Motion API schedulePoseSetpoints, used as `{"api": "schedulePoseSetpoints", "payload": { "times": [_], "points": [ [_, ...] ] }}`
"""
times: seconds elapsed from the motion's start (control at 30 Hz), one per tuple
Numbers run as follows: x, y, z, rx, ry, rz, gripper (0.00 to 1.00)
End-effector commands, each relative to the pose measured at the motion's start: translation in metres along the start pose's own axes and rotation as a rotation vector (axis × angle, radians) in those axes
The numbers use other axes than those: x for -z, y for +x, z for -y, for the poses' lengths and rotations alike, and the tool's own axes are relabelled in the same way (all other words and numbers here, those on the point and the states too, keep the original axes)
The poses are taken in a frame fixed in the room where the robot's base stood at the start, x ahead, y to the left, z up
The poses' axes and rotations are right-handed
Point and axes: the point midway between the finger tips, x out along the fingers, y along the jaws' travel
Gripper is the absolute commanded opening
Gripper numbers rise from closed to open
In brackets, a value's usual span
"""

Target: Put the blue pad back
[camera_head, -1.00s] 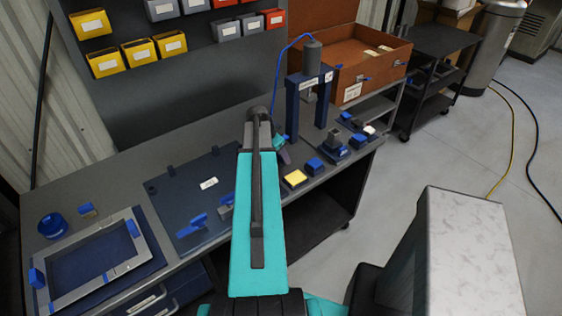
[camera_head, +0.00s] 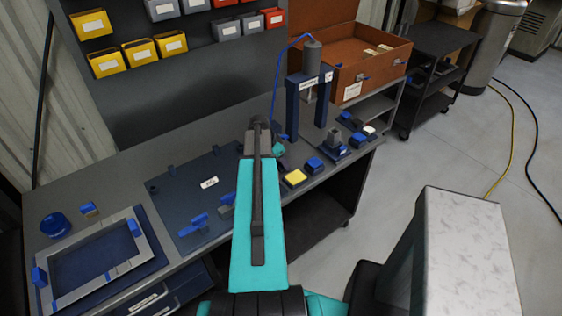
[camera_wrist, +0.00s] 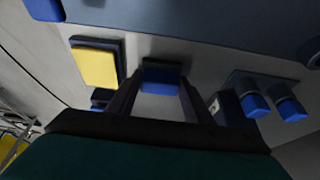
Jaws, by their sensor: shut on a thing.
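A blue pad (camera_wrist: 162,75) with a dark backing shows between the fingers of my gripper (camera_wrist: 160,84) in the wrist view. My gripper is shut on it. In the head view my arm covers the gripper's fingers and the held pad, above the workbench. I cannot tell whether the pad touches the bench. A yellow pad (camera_head: 294,178) on a dark base lies near the bench's front edge; it also shows left of my fingers in the wrist view (camera_wrist: 98,66). Another blue block (camera_head: 315,165) sits just right of the yellow pad.
A press (camera_head: 309,85) stands behind the pads. Blue-handled clamps (camera_head: 194,224) sit on the dark plate (camera_head: 175,195) left of my arm. A grey frame (camera_head: 85,275) lies at the far left. An orange-brown box (camera_head: 372,72) stands at the back right.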

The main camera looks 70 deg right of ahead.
Motion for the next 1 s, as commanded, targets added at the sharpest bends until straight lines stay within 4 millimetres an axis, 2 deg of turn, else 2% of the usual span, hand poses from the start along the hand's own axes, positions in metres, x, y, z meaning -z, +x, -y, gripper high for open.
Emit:
{"api": "schedulePoseSetpoints", "payload": {
  "times": [0.03,0.13,0.67,1.0],
  "points": [
    [0.000,0.001,0.000,0.000,0.000,0.000,0.49],
    [0.000,0.000,0.000,0.000,0.000,0.000,0.65],
    [0.001,-0.004,0.000,0.000,0.001,0.000,0.65],
    [0.001,-0.034,-0.001,0.002,0.001,-0.002,0.65]
  ]
}}
